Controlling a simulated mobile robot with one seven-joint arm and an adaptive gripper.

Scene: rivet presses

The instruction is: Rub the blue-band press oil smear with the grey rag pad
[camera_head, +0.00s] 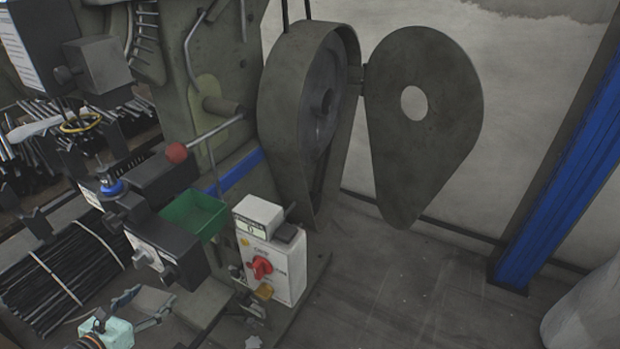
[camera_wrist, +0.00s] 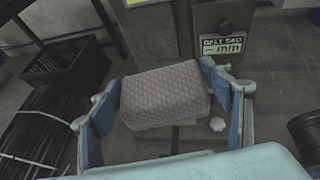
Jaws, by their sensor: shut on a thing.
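The press with the blue band (camera_head: 234,171) stands at the upper middle of the head view. My gripper (camera_head: 147,306) is low at the left, in front of the press. In the wrist view its blue fingers (camera_wrist: 162,82) are shut on the grey rag pad (camera_wrist: 165,97), a quilted block held between them. The pad shows only as a small grey patch in the head view (camera_head: 150,301). Beyond the pad, a grey-green press surface carries a printed label plate (camera_wrist: 222,46). I cannot make out the oil smear for certain in either view.
A white control box with a red knob (camera_head: 262,267) and a green tray (camera_head: 194,215) are on the press's front. A red-ball lever (camera_head: 176,153) sticks out. The open belt-guard cover (camera_head: 424,150) hangs right. Black rods (camera_head: 62,275) lie left. Floor right is mostly clear.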

